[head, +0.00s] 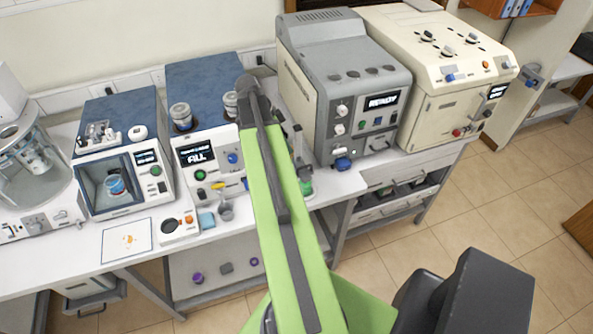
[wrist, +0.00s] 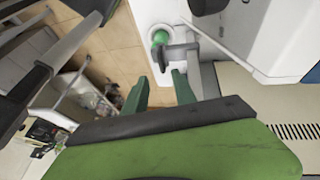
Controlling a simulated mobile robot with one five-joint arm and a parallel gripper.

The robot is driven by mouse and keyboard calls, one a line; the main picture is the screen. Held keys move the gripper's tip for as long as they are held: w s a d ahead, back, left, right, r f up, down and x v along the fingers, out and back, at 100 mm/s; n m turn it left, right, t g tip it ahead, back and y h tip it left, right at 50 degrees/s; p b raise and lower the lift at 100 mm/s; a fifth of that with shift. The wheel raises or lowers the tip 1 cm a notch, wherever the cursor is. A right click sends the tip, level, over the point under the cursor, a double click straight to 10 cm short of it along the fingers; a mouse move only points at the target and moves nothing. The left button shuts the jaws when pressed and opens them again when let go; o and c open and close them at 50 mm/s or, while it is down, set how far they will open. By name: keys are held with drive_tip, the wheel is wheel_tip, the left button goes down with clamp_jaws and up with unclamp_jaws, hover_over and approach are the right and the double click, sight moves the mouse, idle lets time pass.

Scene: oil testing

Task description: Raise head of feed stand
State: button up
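The feed stand shows in the wrist view as a grey bracket-like head (wrist: 181,54) beside a round green part (wrist: 160,37) on a white surface. In the head view a green round part (head: 306,187) sits on the bench just right of my arm; the rest of the stand there is mostly hidden by my arm. My gripper (wrist: 160,82) is open, with its two green fingers apart and nothing seen between them. The grey head lies just beyond the fingertips, nearer the right finger; I cannot tell whether they touch. My gripper is not clearly visible in the head view.
A grey machine reading READY (head: 345,90) stands close right of my arm, with a cream machine (head: 440,70) beyond. A blue-topped unit (head: 205,120) stands on the left, with cups on top. Small items and a white card (head: 127,241) lie along the bench front. The floor at right is clear.

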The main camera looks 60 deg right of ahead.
drive_tip(key=b, duration=0.8)
hover_over(298, 163)
drive_tip(key=s+a, duration=0.3)
drive_tip(key=a, duration=0.1)
drive_tip(key=f, duration=0.9)
drive_tip(key=shift+w+a+f, duration=0.2)
clamp_jaws()
drive_tip(key=shift+s, duration=0.1)
